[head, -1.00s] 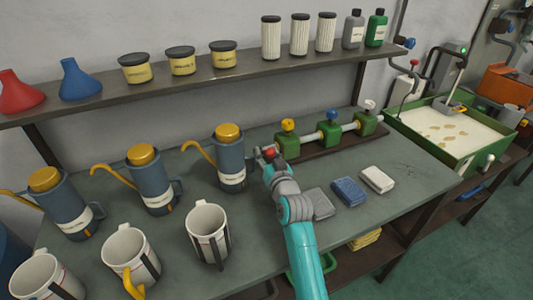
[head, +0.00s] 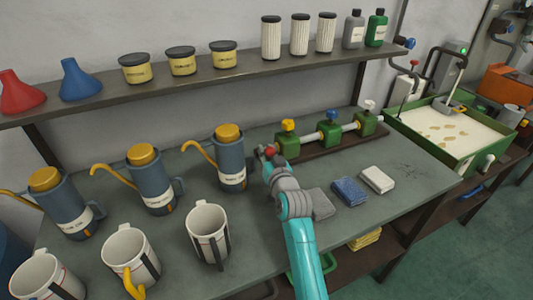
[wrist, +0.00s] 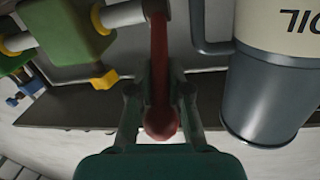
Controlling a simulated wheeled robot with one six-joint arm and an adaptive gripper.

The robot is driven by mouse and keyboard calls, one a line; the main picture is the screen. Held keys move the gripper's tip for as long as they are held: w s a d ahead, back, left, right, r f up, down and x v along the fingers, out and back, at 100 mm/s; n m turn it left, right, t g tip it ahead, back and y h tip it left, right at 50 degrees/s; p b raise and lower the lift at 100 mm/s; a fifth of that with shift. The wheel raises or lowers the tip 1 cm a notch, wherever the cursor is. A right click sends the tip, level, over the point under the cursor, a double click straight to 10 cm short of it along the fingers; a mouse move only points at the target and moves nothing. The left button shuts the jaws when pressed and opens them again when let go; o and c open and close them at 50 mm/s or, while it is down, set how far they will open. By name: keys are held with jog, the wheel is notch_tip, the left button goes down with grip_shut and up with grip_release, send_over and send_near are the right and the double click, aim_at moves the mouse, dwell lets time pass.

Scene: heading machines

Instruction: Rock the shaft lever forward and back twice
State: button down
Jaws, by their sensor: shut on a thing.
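The shaft lever is a red rod with a round red knob (head: 270,152), at the left end of a pale shaft (head: 309,138) on the bench. In the wrist view the red lever (wrist: 159,55) runs down between my fingers to its ball end. My gripper (head: 266,160) is shut around the lever near the knob; its two fingers (wrist: 160,92) flank it in the wrist view. The shaft passes through green bearing blocks (head: 329,132) with yellow, blue and white caps. My gripper hides part of the lever in the head view.
A blue-grey oil can (head: 229,165) stands close to the left of the lever and shows beside my gripper in the wrist view (wrist: 270,90). Grey, blue and white pads (head: 378,180) lie to the right. Mugs (head: 207,230) stand at the front left.

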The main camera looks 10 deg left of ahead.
jog(key=r+g, duration=0.1)
jog(key=w+a+r+g+h, duration=0.1)
jog(key=shift+w+g, duration=0.25)
jog(key=shift+g, duration=0.05)
jog(key=shift+w+a+r+n+g+h, duration=0.15)
jog(key=shift+w+a+r+g+h, duration=0.15)
jog(key=shift+w+g+h, duration=0.25)
jog(key=shift+w+a+r+n+g+h, duration=0.15)
jog(key=shift+w+a+r+g+h, duration=0.15)
jog(key=shift+g, duration=0.35)
jog(key=shift+w+a+r+g+h, duration=0.1)
jog(key=shift+w+a+g+h, duration=0.25)
jog(key=shift+g, duration=0.2)
jog(key=shift+w+a+r+g+h, duration=0.1)
jog(key=shift+w+g+h, duration=0.15)
jog(key=shift+g+h, duration=0.25)
jog(key=shift+w+a+f+g+h, duration=0.1)
jog(key=shift+w+a+g+h, duration=0.4)
jog(key=shift+g, duration=0.3)
jog(key=shift+w+a+f+g+h, duration=0.15)
jog(key=shift+w+g+h, duration=0.15)
jog(key=shift+w+g, duration=0.35)
jog(key=shift+r, duration=0.1)
jog(key=c, duration=1.1)
grip_release()
